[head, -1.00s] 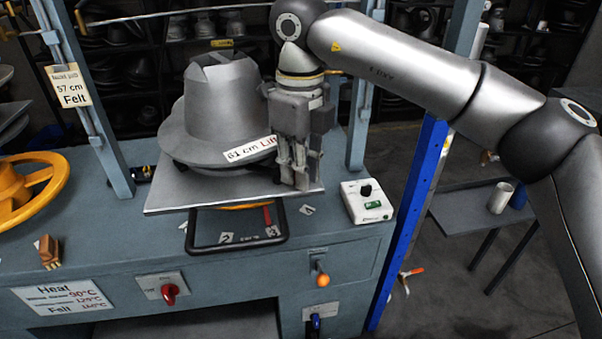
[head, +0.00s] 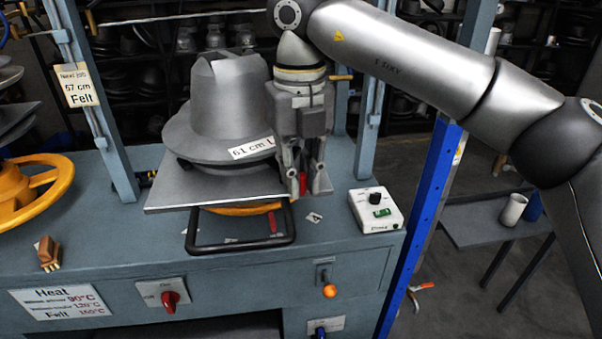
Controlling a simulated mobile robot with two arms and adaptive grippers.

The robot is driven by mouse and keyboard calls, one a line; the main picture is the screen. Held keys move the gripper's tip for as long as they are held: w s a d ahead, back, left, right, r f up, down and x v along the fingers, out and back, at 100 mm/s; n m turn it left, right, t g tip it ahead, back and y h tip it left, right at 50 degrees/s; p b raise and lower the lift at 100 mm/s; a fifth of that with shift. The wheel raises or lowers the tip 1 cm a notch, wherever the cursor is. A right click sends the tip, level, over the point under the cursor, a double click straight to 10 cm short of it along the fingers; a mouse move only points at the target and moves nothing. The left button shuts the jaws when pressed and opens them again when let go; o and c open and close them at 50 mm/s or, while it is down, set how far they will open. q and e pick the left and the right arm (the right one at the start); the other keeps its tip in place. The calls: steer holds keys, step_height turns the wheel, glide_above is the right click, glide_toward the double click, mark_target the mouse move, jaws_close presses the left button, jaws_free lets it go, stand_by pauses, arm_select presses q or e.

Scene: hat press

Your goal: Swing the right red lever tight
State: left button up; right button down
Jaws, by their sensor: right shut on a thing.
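The right red lever (head: 304,179) shows as a small red piece between the fingers of my right gripper (head: 308,186). The gripper points down at the right edge of the grey plate (head: 215,190) and is shut on the lever. Most of the lever is hidden by the fingers. A grey felt hat form (head: 228,105) stands on the plate, just left of the gripper. Its white "61 cm" label (head: 250,148) is partly covered by the gripper. My left gripper is out of view.
A black handle frame (head: 240,247) sticks out below the plate, with a red pointer (head: 271,221) inside it. A white control box (head: 377,210) stands to the right. A blue post (head: 420,210) rises at the bench's right end. A yellow handwheel (head: 35,190) is at left.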

stand_by(0.3)
steer(key=c, duration=1.6)
jaws_free()
steer(key=shift+c, duration=0.2)
step_height(320, 180, up, 12)
